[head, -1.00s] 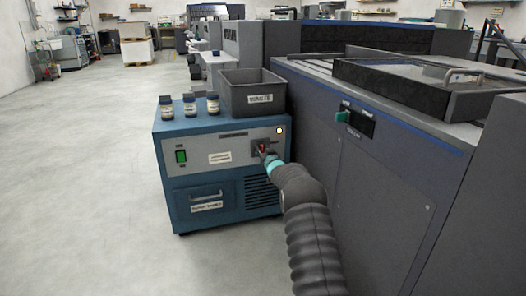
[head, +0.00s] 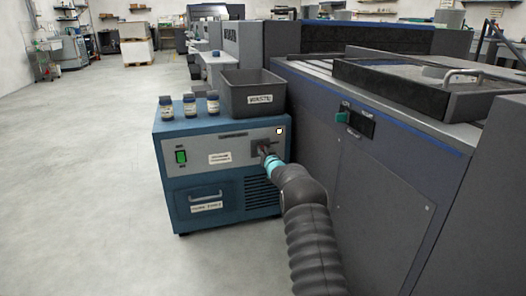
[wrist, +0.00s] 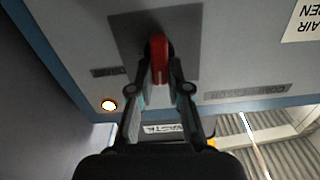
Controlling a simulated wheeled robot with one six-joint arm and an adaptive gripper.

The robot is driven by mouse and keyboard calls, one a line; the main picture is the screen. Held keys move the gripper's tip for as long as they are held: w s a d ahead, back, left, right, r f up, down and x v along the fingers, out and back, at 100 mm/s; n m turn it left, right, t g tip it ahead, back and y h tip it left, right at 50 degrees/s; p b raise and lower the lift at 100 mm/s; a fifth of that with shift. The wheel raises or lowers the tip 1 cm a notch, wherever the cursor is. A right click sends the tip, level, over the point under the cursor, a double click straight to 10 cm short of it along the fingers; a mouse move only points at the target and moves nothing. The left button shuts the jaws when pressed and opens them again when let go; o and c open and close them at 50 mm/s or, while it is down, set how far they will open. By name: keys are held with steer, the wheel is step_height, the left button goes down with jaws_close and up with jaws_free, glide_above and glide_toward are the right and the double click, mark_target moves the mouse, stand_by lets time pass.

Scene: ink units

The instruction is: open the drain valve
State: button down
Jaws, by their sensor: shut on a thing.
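The valve has a red lever handle (wrist: 159,60) on a dark square plate (wrist: 185,35) on the front of the blue and grey unit (head: 222,200). My gripper (wrist: 160,78) is shut on the red handle, with one finger on each side of it in the wrist view. The handle lies in line with the fingers there. In the head view my gripper (head: 264,149) is at the plate on the unit's upper right front, and it hides most of the handle.
A small lit lamp (head: 279,131) sits above the plate. A green switch (head: 181,157) and a drawer handle (head: 206,195) are on the same front. A grey bin (head: 251,100) and bottles (head: 189,108) stand on top. A large grey machine (head: 385,190) stands close on the right. Open floor (head: 80,180) lies left.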

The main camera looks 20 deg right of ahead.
steer(key=shift+d+f+m+p, duration=0.2)
steer(key=shift+m+p, duration=0.4)
steer(key=shift+m, duration=2.2)
steer(key=shift+d+f+m+p, duration=0.15)
steer(key=shift+m+p, duration=0.45)
steer(key=shift+m, duration=2.2)
steer(key=shift+d+f+m+p, duration=0.2)
steer(key=shift+m+p, duration=0.4)
steer(key=shift+m, duration=2.2)
steer(key=c, duration=1.1)
jaws_free()
steer(key=shift+c, duration=0.2)
steer(key=shift+s, duration=0.15)
steer(key=s, duration=1.1)
steer(key=shift+s+f, duration=0.1)
steer(key=shift+s, duration=0.25)
